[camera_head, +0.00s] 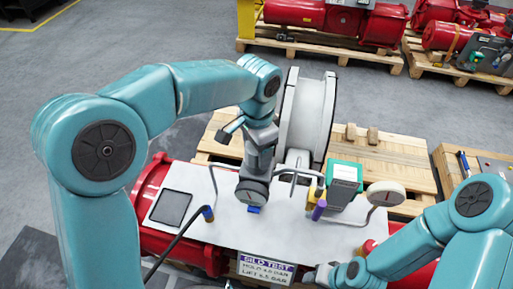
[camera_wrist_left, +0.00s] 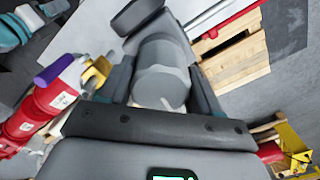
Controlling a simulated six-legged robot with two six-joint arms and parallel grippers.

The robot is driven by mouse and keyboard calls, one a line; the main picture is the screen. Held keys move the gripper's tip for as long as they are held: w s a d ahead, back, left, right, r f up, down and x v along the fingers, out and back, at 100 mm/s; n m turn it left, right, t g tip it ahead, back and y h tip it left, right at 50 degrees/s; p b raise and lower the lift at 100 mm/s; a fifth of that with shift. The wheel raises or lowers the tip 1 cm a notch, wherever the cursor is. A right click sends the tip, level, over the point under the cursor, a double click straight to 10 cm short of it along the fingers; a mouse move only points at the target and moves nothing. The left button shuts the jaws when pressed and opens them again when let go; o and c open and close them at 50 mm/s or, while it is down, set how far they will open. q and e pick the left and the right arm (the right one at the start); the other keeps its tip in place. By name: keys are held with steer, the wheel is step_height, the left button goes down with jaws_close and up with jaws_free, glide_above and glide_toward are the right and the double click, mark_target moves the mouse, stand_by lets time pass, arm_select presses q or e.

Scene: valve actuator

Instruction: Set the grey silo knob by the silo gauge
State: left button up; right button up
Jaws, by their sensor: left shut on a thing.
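My left gripper (camera_head: 258,166) points down over the grey panel and is shut on a grey knob (camera_head: 252,190). In the left wrist view the knob (camera_wrist_left: 163,75) is a pale grey cylinder between the two dark fingers. The fingers hide its sides. A round whitish gauge (camera_head: 385,193) stands on a bent pipe to the right; its reading is too small to make out. A sign (camera_head: 265,268) headed SILO TEST hangs at the front edge. My right gripper (camera_head: 322,275) is low beside that sign, and its fingers are not clear.
A purple-ended yellow handle (camera_head: 318,205) and a green box (camera_head: 345,177) stand right of the knob. A large white wheel (camera_head: 305,118) rises behind. A dark tablet (camera_head: 171,207) lies on the panel at left. Bent pipes and a wooden pallet (camera_head: 385,155) surround it.

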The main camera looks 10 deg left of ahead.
arm_select(q)
steer(key=shift+w+r, duration=0.2)
steer(key=shift+r, duration=0.05)
steer(key=o, duration=0.9)
steer(key=shift+d, duration=0.1)
steer(key=shift+o, duration=0.6)
steer(key=shift+f, duration=0.15)
steer(key=shift+s, duration=0.1)
step_height(320, 180, up, 16)
steer(key=p, duration=0.1)
steer(key=shift+r, duration=0.2)
